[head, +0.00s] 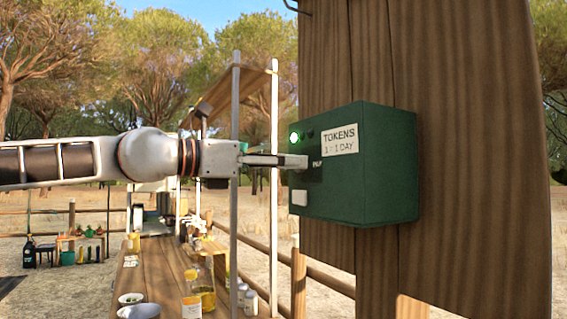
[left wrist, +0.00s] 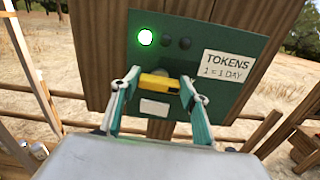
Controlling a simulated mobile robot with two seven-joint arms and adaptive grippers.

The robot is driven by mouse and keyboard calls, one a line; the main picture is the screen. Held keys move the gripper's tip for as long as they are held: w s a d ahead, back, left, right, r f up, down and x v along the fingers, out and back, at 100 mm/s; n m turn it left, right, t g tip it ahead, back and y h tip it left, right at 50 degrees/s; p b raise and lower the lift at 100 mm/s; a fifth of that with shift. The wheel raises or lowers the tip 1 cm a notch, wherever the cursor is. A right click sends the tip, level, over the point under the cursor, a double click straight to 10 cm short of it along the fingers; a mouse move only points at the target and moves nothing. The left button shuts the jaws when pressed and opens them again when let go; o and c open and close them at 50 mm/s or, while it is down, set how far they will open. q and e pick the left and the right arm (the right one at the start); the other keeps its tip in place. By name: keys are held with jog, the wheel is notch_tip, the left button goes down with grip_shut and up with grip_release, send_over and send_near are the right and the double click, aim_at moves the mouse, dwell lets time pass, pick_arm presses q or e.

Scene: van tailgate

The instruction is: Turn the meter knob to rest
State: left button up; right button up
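The green token meter (head: 385,165) is fixed to a wooden post, and its face also shows in the left wrist view (left wrist: 225,45). The yellow meter knob (left wrist: 160,82) lies nearly level across the face, slightly tilted. My left gripper (head: 300,161) reaches the meter face from the left. In the left wrist view its fingers (left wrist: 160,88) stand at the two ends of the knob and seem to touch it. The leftmost lamp (left wrist: 145,37) glows green; the two beside it are dark. The head view hides most of the knob. My right gripper is out of view.
A white label (head: 340,139) reads TOKENS 1 = 1 DAY. A pale plate (head: 299,197) sits low on the meter face. A wooden counter (head: 160,270) with bottles and bowls stands at the lower left, beside metal uprights. The wooden post (head: 475,160) backs the meter.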

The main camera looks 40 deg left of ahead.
pick_arm(q)
jog(key=c, duration=0.3)
jog(key=shift+c, duration=0.2)
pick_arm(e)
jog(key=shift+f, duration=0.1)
